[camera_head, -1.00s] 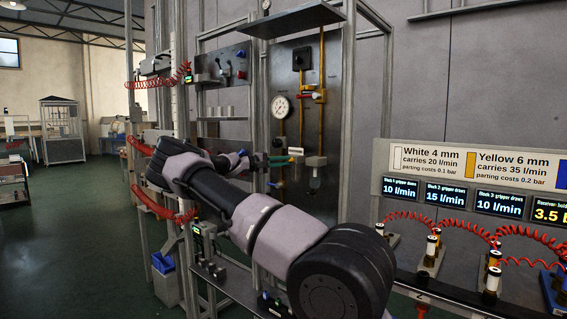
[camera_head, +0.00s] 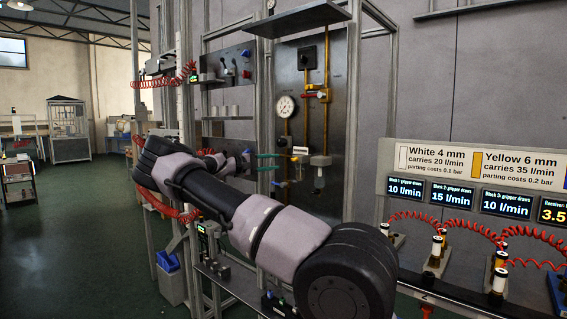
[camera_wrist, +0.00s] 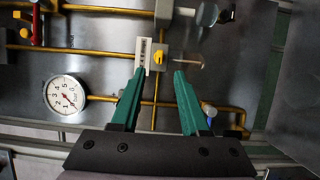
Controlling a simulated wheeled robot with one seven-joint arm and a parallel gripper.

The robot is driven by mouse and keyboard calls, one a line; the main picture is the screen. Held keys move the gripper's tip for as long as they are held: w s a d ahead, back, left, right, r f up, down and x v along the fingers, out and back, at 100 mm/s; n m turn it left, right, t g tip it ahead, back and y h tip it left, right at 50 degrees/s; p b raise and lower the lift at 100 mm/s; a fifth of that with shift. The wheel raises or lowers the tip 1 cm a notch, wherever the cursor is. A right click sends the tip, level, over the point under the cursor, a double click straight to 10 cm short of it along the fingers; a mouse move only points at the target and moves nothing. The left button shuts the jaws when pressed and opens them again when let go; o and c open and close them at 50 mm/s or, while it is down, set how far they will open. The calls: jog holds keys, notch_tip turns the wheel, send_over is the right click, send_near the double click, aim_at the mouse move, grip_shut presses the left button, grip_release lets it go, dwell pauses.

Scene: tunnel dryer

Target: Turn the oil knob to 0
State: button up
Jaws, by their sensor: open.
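In the wrist view, a small yellow knob (camera_wrist: 159,57) sits on a grey block beside a white scale plate (camera_wrist: 143,55) with dark marks too small to read. I take it to be the oil knob; its setting cannot be read. The white plate also shows in the head view (camera_head: 300,150). My gripper (camera_wrist: 159,74) has two green fingers, spread apart with nothing between the tips. The knob appears just beyond the tips, between their lines, apart from them.
A round white gauge (camera_wrist: 66,95) and yellow pipes (camera_wrist: 90,50) are on the dark panel (camera_head: 340,110). A red-handled valve (camera_wrist: 36,25) and a grey cylinder (camera_wrist: 207,14) are nearby. A shelf (camera_head: 300,18) overhangs the panel. Frame posts (camera_head: 268,70) stand beside my arm.

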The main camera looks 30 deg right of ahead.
jog(key=shift+a, duration=1.75)
jog(key=s+d+f+m+y, duration=0.2)
jog(key=s+y, duration=0.3)
jog(key=s, duration=0.2)
jog(key=s+d+f+m+y, duration=0.2)
jog(key=s+d+y, duration=0.1)
jog(key=s+y, duration=0.3)
jog(key=s+a+r+t+y, duration=0.2)
jog(key=s+a+r+y, duration=0.1)
jog(key=s+a, duration=0.6)
jog(key=s+a+r+t+y, duration=0.3)
jog(key=s+a+r, duration=0.2)
jog(key=s+a, duration=0.4)
jog(key=s+a+r+t+y, duration=0.3)
jog(key=s+a+r, duration=0.2)
jog(key=s+a, duration=0.4)
jog(key=s, duration=0.3)
jog(key=shift+s+a, duration=0.15)
jog(key=shift+a, duration=0.1)
